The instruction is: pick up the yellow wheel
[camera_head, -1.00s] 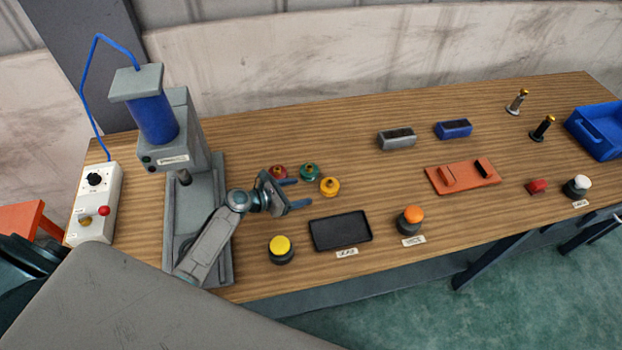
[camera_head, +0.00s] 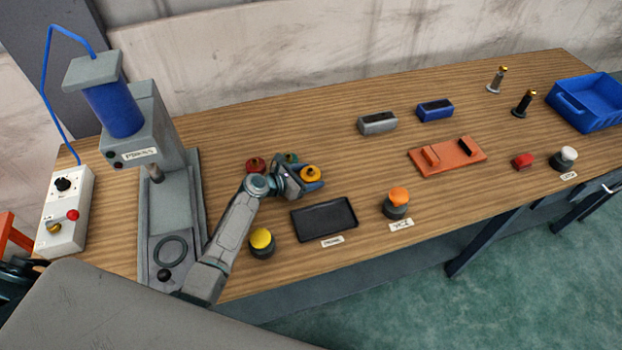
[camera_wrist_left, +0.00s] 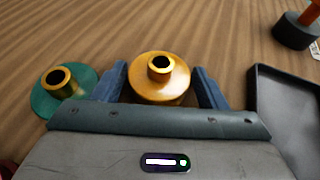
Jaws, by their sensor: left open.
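The yellow wheel (camera_head: 311,173) is a round disc with a brass hub, lying on the wooden bench. My left gripper (camera_head: 312,180) is open, with its blue fingers on either side of it. In the left wrist view the yellow wheel (camera_wrist_left: 160,78) sits between the two fingers (camera_wrist_left: 160,88), with small gaps visible at its sides. The green wheel (camera_wrist_left: 63,93) lies just outside the left finger; in the head view the green wheel (camera_head: 291,158) is partly hidden by the gripper. My right gripper is in neither view.
A red wheel (camera_head: 256,165) lies left of the gripper. A dark tray (camera_head: 324,219) is close by in front, with a yellow button (camera_head: 262,243) left of it and an orange button (camera_head: 397,203) right. A grey press (camera_head: 172,215) stands left. The bench behind the wheels is clear.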

